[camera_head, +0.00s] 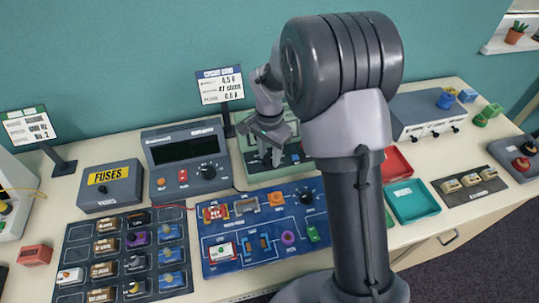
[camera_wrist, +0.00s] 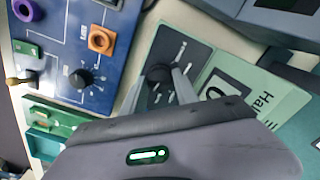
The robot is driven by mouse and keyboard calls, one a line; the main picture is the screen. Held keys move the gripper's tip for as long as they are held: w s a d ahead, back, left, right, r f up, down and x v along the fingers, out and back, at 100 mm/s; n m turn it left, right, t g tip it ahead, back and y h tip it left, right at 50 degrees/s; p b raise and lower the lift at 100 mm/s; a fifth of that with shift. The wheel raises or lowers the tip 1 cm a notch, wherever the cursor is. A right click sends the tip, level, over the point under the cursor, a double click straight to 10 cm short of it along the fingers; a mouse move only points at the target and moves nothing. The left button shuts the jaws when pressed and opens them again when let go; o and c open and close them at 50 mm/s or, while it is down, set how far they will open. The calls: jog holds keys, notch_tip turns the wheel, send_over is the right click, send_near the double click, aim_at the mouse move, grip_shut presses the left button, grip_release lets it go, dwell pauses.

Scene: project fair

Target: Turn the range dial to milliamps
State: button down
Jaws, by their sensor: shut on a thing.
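My gripper (camera_head: 274,154) reaches down over a dark panel (camera_head: 293,158) on a pale green board at the back of the bench. In the wrist view its two fingers (camera_wrist: 160,82) stand on either side of a round black dial (camera_wrist: 158,72) and are shut on it. The dial sits on the dark panel, which has small pale markings too small to read. The dial is hidden behind my gripper in the head view. Which marking the dial points to cannot be told.
A blue circuit board (camera_head: 262,226) with its own black knob (camera_head: 306,197) lies in front. A dark grey meter (camera_head: 184,157) with a black dial stands to the left. A sign (camera_head: 221,85) stands behind. Red and teal trays (camera_head: 412,203) lie right of my arm.

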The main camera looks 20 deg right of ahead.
aim_at(270, 158)
jog(key=shift+m, duration=0.8)
jog(key=c, duration=0.9)
grip_release()
notch_tip(270, 158, up, 18)
jog(key=p, duration=0.5)
jog(key=shift+f, duration=0.25)
